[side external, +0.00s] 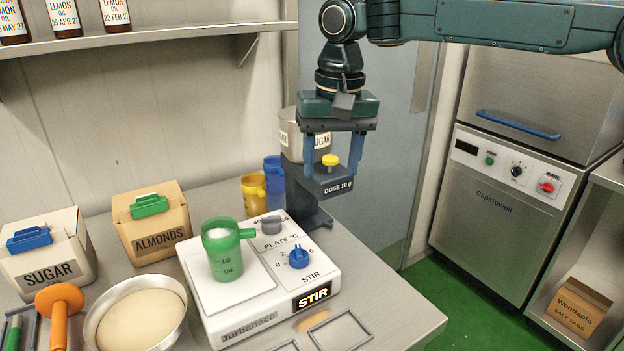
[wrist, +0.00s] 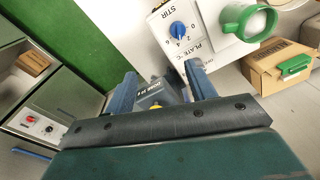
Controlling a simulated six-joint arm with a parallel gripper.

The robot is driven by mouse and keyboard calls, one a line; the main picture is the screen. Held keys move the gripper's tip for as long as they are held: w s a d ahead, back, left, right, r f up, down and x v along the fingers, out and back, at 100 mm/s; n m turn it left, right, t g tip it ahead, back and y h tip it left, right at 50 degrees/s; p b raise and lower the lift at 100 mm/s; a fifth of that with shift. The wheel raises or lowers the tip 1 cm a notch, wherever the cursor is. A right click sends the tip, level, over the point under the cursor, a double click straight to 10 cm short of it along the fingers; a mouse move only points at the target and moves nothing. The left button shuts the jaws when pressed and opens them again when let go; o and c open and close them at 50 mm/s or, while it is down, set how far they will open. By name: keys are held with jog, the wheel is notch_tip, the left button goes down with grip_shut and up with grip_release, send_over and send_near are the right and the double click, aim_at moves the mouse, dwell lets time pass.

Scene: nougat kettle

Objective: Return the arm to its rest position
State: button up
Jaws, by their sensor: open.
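My gripper (side external: 332,170) points straight down above the sugar doser. Its blue fingers are apart with the doser's yellow knob (side external: 330,160) showing between them in the side view. Whether the fingers touch the doser I cannot tell. The doser body, marked DOSE 10 g (side external: 338,187), is dark grey with a metal SUGAR hopper (side external: 291,140) behind. In the wrist view my gripper's two fingers (wrist: 160,88) stand wide apart, and the yellow knob (wrist: 155,107) is partly hidden by the gripper's crossbar.
The hot plate (side external: 262,270) carries a green cup (side external: 222,247) with white contents. A bowl (side external: 137,312), an orange-handled tool (side external: 59,303), a sugar box (side external: 45,255) and an almonds box (side external: 153,226) stand to the left. A shelf with bottles is above left. Yellow and blue jugs stand behind.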

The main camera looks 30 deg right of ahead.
jog(key=s+d+r+n+t, duration=0.2)
jog(key=s+d+r, duration=0.2)
jog(key=s+d, duration=0.85)
jog(key=s+d+f+n+t, duration=0.1)
jog(key=s+d+f, duration=0.2)
jog(key=s, duration=0.5)
jog(key=s+d+f+t, duration=0.1)
jog(key=s+d+f, duration=0.2)
jog(key=s, duration=0.4)
jog(key=shift+s+d+f+n+t, duration=0.25)
jog(key=shift+s+f+n+t, duration=0.15)
jog(key=shift+f, duration=0.25)
